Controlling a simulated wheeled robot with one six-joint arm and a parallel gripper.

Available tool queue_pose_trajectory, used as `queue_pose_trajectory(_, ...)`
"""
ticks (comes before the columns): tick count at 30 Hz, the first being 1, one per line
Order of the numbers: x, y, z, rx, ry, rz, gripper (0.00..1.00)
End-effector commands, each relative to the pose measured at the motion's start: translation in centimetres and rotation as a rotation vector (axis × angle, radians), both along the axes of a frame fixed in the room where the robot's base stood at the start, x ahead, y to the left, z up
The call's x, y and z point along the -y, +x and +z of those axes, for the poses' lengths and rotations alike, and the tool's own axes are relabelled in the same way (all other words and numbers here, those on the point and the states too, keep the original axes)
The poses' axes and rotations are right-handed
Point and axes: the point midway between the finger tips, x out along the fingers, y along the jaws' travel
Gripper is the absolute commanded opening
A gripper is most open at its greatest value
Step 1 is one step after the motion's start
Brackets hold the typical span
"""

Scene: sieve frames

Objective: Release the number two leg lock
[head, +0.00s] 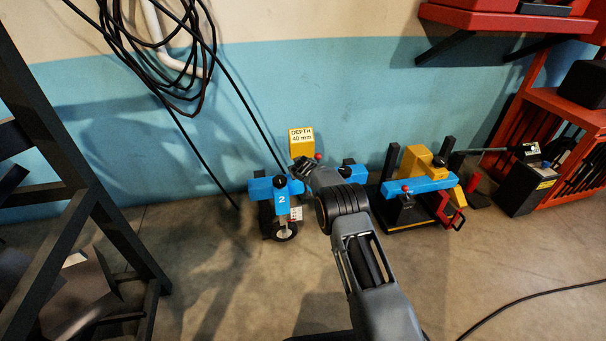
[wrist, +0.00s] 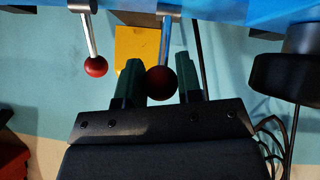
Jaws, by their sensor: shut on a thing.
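A blue machine part marked 2 (head: 281,188) stands near the wall in the head view, with a wheel (head: 285,231) below it. My gripper (head: 302,167) is over its right side. In the wrist view, my gripper's dark green fingers (wrist: 160,84) are shut on a red ball knob (wrist: 161,84) at the end of a metal lever (wrist: 165,40). A second lever with a red ball knob (wrist: 96,66) hangs to the left, untouched. My arm hides much of the machine in the head view, so which lever locks which leg cannot be told.
A yellow block reading DEPTH 40 mm (head: 300,139) stands behind my gripper. A second blue and yellow machine (head: 420,185) stands to the right, beside a red rack (head: 570,100). Black cables (head: 165,70) hang on the wall. A dark frame (head: 75,160) is at left. Floor in front is open.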

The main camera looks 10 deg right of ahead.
Motion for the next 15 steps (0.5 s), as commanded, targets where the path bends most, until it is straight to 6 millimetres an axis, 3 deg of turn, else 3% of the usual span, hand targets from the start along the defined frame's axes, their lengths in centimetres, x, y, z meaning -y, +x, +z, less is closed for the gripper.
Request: queue_pose_trajectory(15,0.18,0.48,-0.26,0.01,0.002,-0.002,0.0)
